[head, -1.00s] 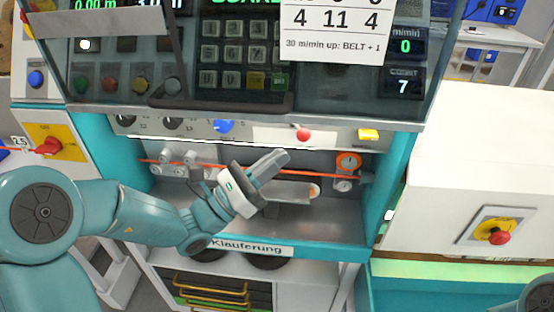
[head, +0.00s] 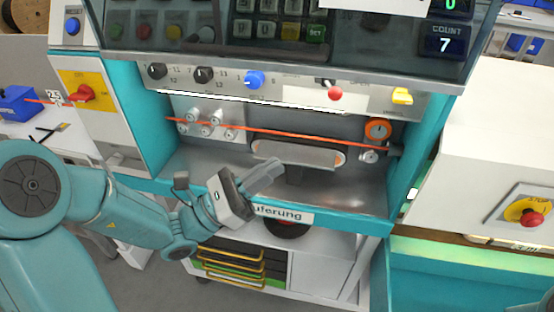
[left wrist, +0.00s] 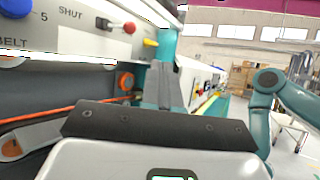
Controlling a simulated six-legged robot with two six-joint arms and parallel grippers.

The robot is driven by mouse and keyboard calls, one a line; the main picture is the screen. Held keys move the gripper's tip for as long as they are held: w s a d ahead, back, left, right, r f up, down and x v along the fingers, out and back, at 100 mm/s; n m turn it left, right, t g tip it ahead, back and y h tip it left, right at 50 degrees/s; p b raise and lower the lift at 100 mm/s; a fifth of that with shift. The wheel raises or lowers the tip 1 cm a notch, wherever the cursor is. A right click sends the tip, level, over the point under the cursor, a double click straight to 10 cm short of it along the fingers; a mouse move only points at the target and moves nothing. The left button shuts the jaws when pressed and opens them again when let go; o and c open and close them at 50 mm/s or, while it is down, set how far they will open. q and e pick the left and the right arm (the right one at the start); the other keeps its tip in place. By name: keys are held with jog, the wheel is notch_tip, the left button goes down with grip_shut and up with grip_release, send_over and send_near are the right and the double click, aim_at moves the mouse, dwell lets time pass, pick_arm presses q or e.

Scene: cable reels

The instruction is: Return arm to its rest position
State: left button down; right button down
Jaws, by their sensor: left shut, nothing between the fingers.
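My left arm reaches in from the left in the head view. Its gripper (head: 267,177) is shut and empty, in front of the machine's open bay, above the sign at the bay's front edge. In the left wrist view my left gripper (left wrist: 172,85) points toward the bay's right side post. My right gripper is not in view; in the left wrist view a teal arm link of mine shows at the right.
An orange cable (head: 285,133) runs across the bay past guide rollers (head: 209,122) and an orange wheel (head: 378,129). Above are a blue knob (head: 254,79) and a red-tipped lever (head: 335,93). A white cabinet with a red button (head: 531,218) stands right. A drawer cart (head: 318,268) is below.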

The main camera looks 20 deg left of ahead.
pick_arm(q)
jog(key=s+d+f+m+g+y, duration=0.1)
jog(key=s+d+f+m+g, duration=0.3)
jog(key=f+g, duration=0.3)
jog(key=s+d+f+m+g+y, duration=0.1)
jog(key=s+d+f+m+g, duration=0.3)
jog(key=f, duration=0.6)
jog(key=s+d+f+m+g+y, duration=0.1)
jog(key=s+d+f+m+g, duration=0.25)
jog(key=f+g, duration=0.4)
jog(key=s+a+f+m+g+y, duration=0.1)
jog(key=s+a+f+m+y, duration=0.15)
jog(key=f, duration=0.35)
jog(key=s+a+f+m+g+y, duration=0.1)
jog(key=s+a+f+m+y, duration=0.15)
jog(key=s+f, duration=0.2)
jog(key=w+f+m+t+y, duration=0.3)
jog(key=w+f+m, duration=0.3)
jog(key=f+m, duration=0.3)
jog(key=shift+a+t+y, duration=0.2)
jog(key=shift+t+y, duration=0.15)
jog(key=shift+y, duration=0.15)
